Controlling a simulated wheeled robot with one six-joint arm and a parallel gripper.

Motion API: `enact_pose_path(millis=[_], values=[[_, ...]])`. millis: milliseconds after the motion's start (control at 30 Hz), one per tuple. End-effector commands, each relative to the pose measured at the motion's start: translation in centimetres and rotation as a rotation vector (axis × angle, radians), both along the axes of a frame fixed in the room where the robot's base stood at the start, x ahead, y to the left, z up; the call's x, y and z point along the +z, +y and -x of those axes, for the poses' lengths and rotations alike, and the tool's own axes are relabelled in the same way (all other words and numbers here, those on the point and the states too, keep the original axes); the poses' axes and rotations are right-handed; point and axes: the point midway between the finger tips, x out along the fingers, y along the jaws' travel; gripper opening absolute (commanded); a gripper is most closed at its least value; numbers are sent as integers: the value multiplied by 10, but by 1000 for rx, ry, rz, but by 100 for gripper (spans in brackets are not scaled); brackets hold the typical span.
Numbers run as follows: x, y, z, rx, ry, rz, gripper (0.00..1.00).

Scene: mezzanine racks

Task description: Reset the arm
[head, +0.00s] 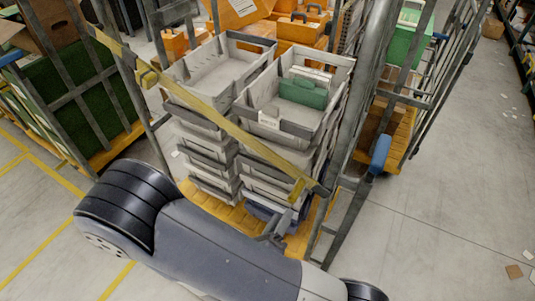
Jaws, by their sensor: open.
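My arm crosses the bottom of the head view, from a thick black-ringed joint at the left to a dark part cut off by the lower edge at the right. I cannot make out my gripper or its fingertips in this view. The arm lies in front of a roll cage and hides part of its base. A small grey bracket-like piece (275,228) shows just above the arm; I cannot tell what it belongs to.
The roll cage holds stacked grey crates (215,62) on a yellow base (222,208), with a yellow strap (215,118) across the front. Other cages stand at left (75,95) and right (425,85). The floor (440,220) at right is mostly clear, with small scraps.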

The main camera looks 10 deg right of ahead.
Motion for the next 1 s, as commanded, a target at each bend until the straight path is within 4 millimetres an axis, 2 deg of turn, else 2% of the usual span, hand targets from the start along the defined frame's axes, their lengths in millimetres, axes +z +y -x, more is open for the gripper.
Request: enact_pose_path(millis=[367, 1000], values=[[0, -6, -7, -3, -1, 2, 46], [0, -44, -55, -5, 2, 0, 46]])
